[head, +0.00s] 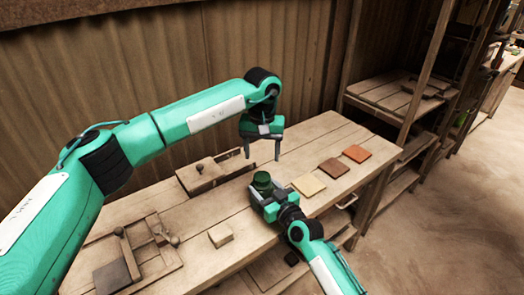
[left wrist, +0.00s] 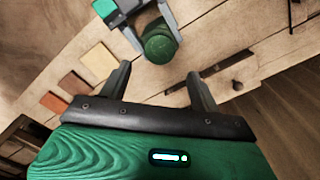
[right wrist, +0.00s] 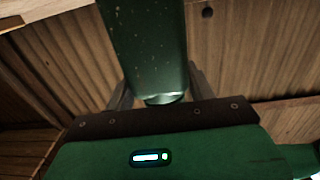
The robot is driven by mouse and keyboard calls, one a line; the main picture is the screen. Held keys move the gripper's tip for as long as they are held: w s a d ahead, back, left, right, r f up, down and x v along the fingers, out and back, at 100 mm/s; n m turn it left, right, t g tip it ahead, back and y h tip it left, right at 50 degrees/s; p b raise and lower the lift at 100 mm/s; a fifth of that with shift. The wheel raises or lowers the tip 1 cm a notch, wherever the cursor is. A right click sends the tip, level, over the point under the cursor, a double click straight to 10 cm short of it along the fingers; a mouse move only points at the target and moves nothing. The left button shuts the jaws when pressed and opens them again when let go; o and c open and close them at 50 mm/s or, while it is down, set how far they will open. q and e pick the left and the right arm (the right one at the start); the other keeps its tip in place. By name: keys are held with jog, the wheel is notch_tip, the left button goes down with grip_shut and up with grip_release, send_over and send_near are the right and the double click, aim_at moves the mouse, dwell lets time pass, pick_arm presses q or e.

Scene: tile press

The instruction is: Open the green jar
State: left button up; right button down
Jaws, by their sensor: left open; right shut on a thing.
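The green jar (head: 262,180) stands upright over the workbench, its round dark green lid (left wrist: 160,46) seen from above in the left wrist view. My right gripper (head: 264,191) is shut around the jar's body from the front. In the right wrist view the jar (right wrist: 145,45) shows as a green cylinder between the fingers. My left gripper (head: 262,154) points down, open and empty, a little above the lid and apart from it. Whether the jar's base touches the bench is hidden by my right gripper.
A cream tile (head: 308,185), a brown tile (head: 333,168) and an orange tile (head: 356,153) lie right of the jar. A wooden box with a knob (head: 202,178) sits behind left. A small block (head: 220,235) and a wooden frame (head: 160,262) are at front left.

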aim_at(262, 176)
pick_arm(q)
jog(key=shift+f, duration=4)
